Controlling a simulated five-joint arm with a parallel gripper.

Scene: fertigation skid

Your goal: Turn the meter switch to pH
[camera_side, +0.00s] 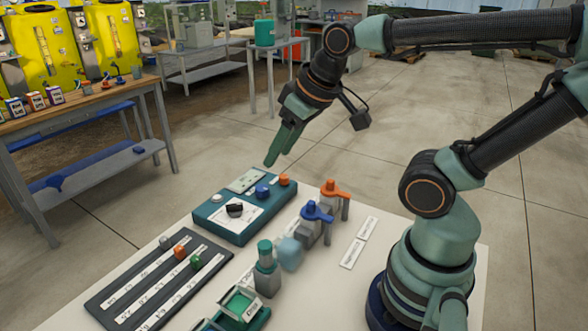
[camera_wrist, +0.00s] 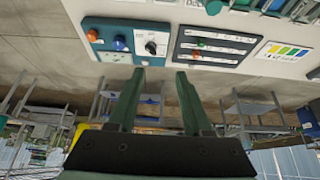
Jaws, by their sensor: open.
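The meter is a teal box (camera_side: 215,222) with a pale top plate, near the back edge of the white table. Its black rotary switch (camera_side: 235,210) sits on a white dial; the position it points to is too small to read. The switch also shows in the wrist view (camera_wrist: 151,47). A blue knob (camera_side: 262,191), an orange knob (camera_side: 284,180) and a white button (camera_side: 216,198) are on the same box. My gripper (camera_side: 271,163) is in the air above and behind the box, touching nothing. Its two fingers (camera_wrist: 154,75) are apart and empty in the wrist view.
A dark slider panel (camera_side: 160,280) with grey, orange and green knobs lies left of the meter. Blue-handled (camera_side: 317,211) and orange-handled (camera_side: 335,189) valves stand to the right. A green-capped bottle (camera_side: 266,268) stands in front. Air around my gripper is clear.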

